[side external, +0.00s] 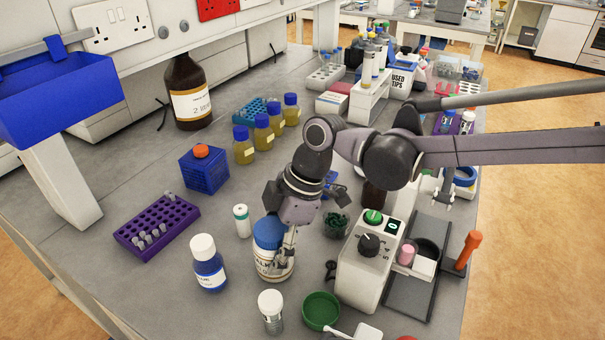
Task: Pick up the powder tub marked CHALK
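A tub with a blue lid and a pale label (268,262) stands upright on the grey bench, in the lower middle of the side external view. Dark lettering shows on the label, but it is partly covered and I cannot read it for sure. My gripper (286,240) points down at this tub from above. A finger overlaps the tub's right side and front. The other finger is not clearly visible, so I cannot tell whether the gripper is closed on the tub or only around or beside it.
A blue bottle with a white cap (208,264) and a small white-capped vial (271,308) stand close by. A green dish (321,311) and a white device with a dark knob (366,262) are to the right. A purple tube rack (157,226) lies left.

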